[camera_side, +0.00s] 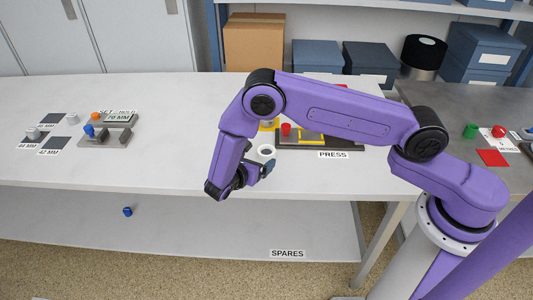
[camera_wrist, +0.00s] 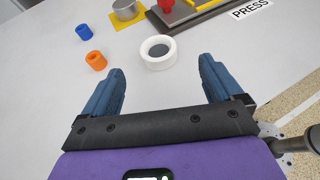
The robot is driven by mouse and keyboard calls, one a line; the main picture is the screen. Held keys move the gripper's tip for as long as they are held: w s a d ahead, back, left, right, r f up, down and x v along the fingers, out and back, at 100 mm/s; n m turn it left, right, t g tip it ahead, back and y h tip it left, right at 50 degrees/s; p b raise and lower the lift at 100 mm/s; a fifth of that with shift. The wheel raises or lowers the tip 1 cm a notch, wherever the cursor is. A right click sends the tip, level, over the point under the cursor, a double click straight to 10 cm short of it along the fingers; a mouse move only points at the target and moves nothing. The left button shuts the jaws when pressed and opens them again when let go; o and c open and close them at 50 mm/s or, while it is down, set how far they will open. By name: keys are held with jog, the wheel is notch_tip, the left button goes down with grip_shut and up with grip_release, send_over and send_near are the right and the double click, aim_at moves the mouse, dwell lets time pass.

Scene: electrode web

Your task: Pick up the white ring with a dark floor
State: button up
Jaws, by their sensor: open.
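The white ring with a dark floor (camera_wrist: 158,52) lies on the white table, just beyond and between my fingertips in the wrist view. In the side view the white ring (camera_side: 266,152) sits beside my gripper, close to the fingers. My gripper (camera_wrist: 160,78) is open, its two blue fingers apart with nothing between them. In the side view my gripper (camera_side: 262,168) is low over the table near its front edge, partly hidden by my arm.
An orange piece (camera_wrist: 96,60) and a blue piece (camera_wrist: 84,32) stand left of the ring. The press (camera_side: 318,140), with a red knob (camera_wrist: 166,4), is behind it. A grey cylinder (camera_wrist: 125,8) sits on a yellow patch. The table's front edge is close.

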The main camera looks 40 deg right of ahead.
aim_at(269, 149)
jog(key=shift+f+x, duration=0.2)
jog(key=shift+x, duration=4)
jog(key=shift+a, duration=0.2)
jog(key=c, duration=1.1)
